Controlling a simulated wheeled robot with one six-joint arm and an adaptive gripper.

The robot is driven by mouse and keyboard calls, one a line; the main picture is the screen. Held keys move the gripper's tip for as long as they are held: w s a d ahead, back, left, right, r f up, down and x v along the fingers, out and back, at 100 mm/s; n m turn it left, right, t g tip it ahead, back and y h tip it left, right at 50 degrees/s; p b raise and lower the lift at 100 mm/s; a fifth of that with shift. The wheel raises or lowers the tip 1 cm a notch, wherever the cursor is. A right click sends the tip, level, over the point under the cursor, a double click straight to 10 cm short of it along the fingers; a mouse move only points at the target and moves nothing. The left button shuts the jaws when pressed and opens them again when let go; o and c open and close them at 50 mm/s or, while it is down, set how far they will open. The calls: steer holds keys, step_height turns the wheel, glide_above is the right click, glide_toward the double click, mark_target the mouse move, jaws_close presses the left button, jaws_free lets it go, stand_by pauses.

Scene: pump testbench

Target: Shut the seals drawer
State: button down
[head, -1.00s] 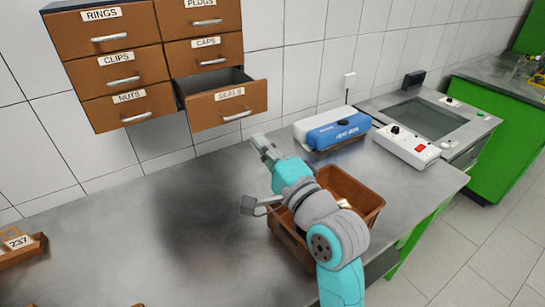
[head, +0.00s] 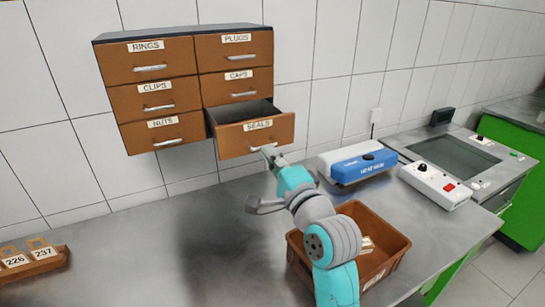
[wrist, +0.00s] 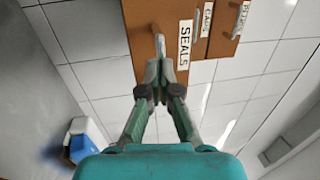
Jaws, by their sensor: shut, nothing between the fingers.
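The seals drawer (head: 255,135) is the lower right drawer of the brown wall cabinet (head: 150,62). It is pulled out, with its dark inside showing. Its front, with the SEALS label and a metal handle, also shows in the wrist view (wrist: 170,15). My gripper (head: 268,150) is shut and empty, with its tips at the lower part of the drawer front, by the handle. In the wrist view my gripper (wrist: 160,68) has its fingertips together close to the handle. I cannot tell whether they touch it.
The other cabinet drawers are closed. A brown bin (head: 375,225) stands on the grey bench (head: 150,245) beside my arm. A blue and white box (head: 357,163) and a white control box (head: 435,186) lie to the right. A tagged tray (head: 35,262) sits at left.

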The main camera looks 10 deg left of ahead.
mark_target(251, 132)
steer(key=x, duration=0.4)
steer(key=f+x, duration=0.1)
steer(key=x, duration=0.7)
steer(key=shift+w+f, duration=0.15)
steer(key=shift+f, duration=0.3)
steer(key=shift+f, duration=0.1)
